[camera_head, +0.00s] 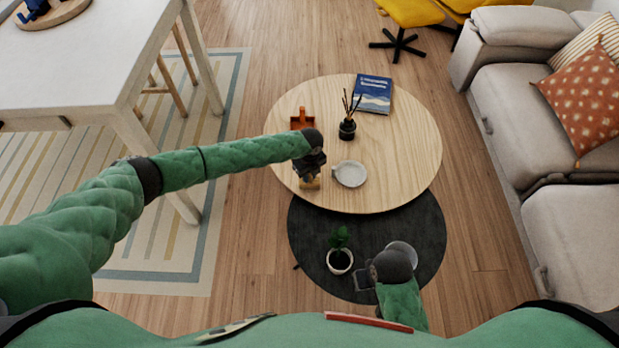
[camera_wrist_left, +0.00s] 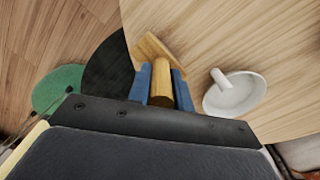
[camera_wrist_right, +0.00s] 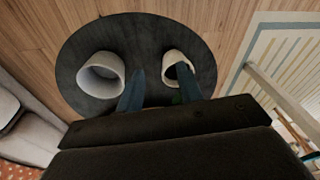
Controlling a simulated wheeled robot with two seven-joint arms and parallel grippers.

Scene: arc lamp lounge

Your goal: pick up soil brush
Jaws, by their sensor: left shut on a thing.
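The wooden brush (camera_head: 312,184) is at the near left edge of the round wooden table (camera_head: 408,160), partly hidden by my left gripper (camera_head: 309,172). In the left wrist view, its round handle (camera_wrist_left: 161,88) is between the two blue fingers of my left gripper (camera_wrist_left: 162,82), which is shut on it. Its flat wooden head (camera_wrist_left: 153,48) lies beyond the fingertips. I cannot tell whether the brush touches the tabletop. My right gripper (camera_wrist_right: 160,88) is open and empty, above the dark round rug (camera_wrist_right: 135,45).
A white dish (camera_head: 350,174) is right of the brush. A potted plant (camera_head: 340,260) and a white pot (camera_wrist_right: 101,73) stand on the rug. A sofa (camera_head: 530,110) is at right.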

